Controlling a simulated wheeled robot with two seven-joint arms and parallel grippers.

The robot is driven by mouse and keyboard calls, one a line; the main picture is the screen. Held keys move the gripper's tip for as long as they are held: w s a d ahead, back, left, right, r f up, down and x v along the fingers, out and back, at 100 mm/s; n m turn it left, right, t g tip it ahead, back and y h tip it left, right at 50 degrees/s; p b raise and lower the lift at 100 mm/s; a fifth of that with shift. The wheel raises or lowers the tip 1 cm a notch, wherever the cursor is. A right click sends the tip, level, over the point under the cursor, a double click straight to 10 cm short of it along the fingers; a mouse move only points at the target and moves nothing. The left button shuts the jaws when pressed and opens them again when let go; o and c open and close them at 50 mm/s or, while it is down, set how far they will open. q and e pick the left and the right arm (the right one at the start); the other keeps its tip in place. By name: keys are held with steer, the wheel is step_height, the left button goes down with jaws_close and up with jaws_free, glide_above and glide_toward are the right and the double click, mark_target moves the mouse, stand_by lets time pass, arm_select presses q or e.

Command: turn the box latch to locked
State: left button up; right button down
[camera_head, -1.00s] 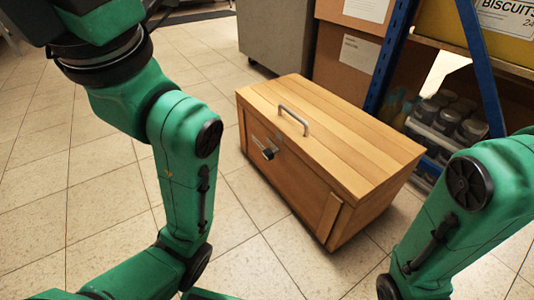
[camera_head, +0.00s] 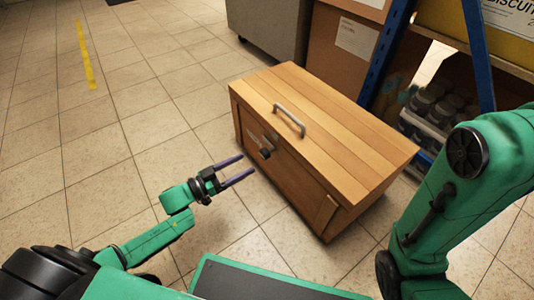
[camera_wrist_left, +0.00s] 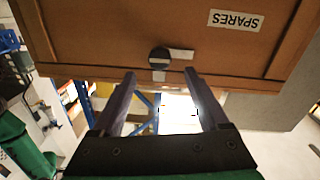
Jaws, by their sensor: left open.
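The wooden box (camera_head: 340,130) stands on the floor with its lid closed and a metal handle (camera_head: 289,119) on top. Its latch, a small dark knob (camera_head: 266,153), is on the front face. My left gripper (camera_head: 248,164) is open and empty, in front of the box and apart from the latch. In the wrist view its fingertips (camera_wrist_left: 160,75) flank the latch's line. My right gripper is out of view.
A blue-framed shelf (camera_head: 377,65) with dark jars (camera_head: 437,107) stands behind the box at the right. A grey cabinet (camera_head: 268,30) and cardboard boxes (camera_head: 345,38) stand behind it. The tiled floor (camera_head: 140,110) at left is clear. My right arm fills the right side.

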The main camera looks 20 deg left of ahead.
mark_target(262, 155)
arm_select(q)
steer(key=b+x, duration=0.4)
steer(key=x, duration=0.5)
steer(key=shift+w+d+f, duration=0.1)
steer(key=shift+w+d, duration=0.1)
steer(key=shift+w, duration=0.05)
jaws_close()
